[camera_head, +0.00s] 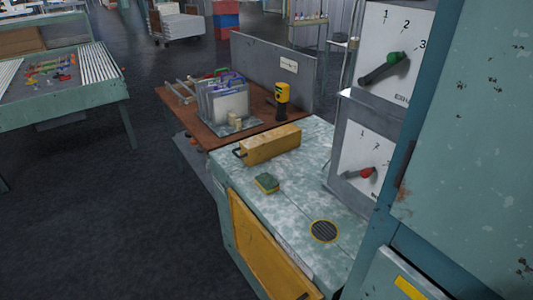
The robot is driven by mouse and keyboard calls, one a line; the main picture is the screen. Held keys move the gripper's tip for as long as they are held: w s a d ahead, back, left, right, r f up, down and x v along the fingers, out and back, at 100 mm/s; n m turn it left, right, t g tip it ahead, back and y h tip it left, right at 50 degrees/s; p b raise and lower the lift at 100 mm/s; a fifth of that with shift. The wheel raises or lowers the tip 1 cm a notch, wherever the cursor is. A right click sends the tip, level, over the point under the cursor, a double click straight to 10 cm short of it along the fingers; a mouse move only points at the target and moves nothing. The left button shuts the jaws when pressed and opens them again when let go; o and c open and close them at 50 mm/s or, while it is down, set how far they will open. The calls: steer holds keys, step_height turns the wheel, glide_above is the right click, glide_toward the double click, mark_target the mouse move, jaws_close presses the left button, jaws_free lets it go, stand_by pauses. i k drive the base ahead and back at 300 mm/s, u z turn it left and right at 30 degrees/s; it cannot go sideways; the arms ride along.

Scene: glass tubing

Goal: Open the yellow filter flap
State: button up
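A large yellow panel (262,250), which looks like the filter flap, is on the front side of the green-grey cabinet (310,180). It appears shut, lying flush in its frame, and its lower end is cut off by the picture's bottom edge. I cannot make out a handle on it. A long yellow box (272,145) with a black handle at its left end lies across the far end of the cabinet top. My gripper is not in view.
A sponge (267,183) and a round yellow-rimmed vent (324,231) are on the cabinet top. Switch panels with a green-knobbed lever (384,67) and red-knobbed lever (361,173) stand at right. A brown table (180,108) stands behind. Dark floor (100,220) is clear at left.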

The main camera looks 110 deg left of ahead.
mark_target(255, 150)
steer(key=k, duration=0.95)
steer(key=u, duration=1.4)
steer(key=i, duration=0.1)
steer(key=u, duration=2.85)
